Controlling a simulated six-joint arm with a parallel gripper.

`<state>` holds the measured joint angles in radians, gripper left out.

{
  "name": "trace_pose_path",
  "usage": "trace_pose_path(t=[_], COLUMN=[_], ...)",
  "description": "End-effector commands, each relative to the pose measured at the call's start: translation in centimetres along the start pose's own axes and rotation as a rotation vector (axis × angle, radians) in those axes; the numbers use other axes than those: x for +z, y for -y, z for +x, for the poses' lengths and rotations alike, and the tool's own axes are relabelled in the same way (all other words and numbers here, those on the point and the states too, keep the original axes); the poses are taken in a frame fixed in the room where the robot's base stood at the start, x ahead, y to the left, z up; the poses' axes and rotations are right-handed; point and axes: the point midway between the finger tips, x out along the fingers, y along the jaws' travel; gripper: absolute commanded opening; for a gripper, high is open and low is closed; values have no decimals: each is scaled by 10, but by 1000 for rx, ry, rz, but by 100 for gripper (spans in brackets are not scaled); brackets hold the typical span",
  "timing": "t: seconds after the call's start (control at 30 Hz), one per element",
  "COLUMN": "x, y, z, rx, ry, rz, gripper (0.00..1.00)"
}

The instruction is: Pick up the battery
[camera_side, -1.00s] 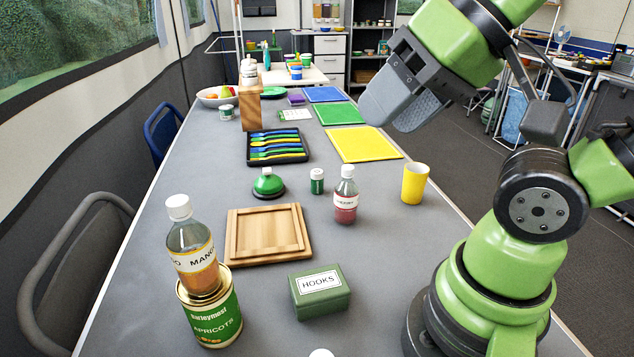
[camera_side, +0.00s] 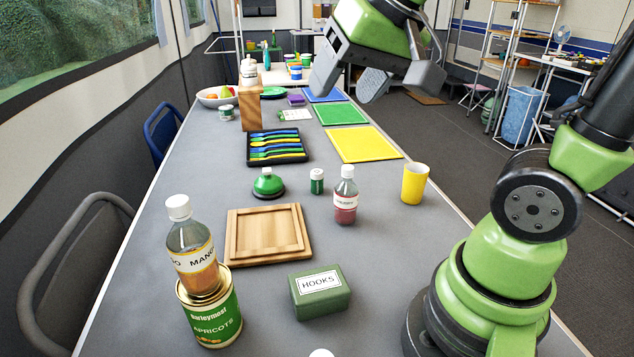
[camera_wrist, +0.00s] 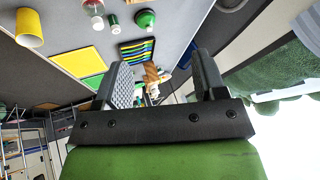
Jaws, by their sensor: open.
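I cannot pick out a battery for certain in either view. A small green cylinder (camera_side: 317,182) with a pale top and a label stands mid-table, between the green-topped dome and the red-bottomed bottle; it looks more like a small jar. It also shows in the wrist view (camera_wrist: 113,22). My gripper (camera_side: 346,92) is open and empty, high above the far right part of the table. In the wrist view its two fingers (camera_wrist: 162,68) are spread with nothing between them.
A red-bottomed bottle (camera_side: 345,196), a yellow cup (camera_side: 415,184), a green dome (camera_side: 267,184), a wooden tray (camera_side: 300,213), a HOOKS box (camera_side: 320,303) and an apricot can (camera_side: 209,325) under a mango bottle (camera_side: 192,246) stand nearer. The yellow mat (camera_side: 363,145) is bare.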

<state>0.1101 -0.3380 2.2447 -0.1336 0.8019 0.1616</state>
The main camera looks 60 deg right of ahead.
Motion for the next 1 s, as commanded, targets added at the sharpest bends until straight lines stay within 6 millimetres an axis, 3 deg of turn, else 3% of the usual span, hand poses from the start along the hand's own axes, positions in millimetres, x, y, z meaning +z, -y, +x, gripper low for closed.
trace_pose_path(t=[0.03,0.2,0.4,0.63,1.0], x=[-18,-70,-110,-119,-114], y=[-4,-27,-72,-125,-154], z=[16,70,148,224,274], rx=[46,169,292,379,403], ry=[10,12,24,40,46], rz=[28,103,182,241,258], gripper=[64,64,64,64,64])
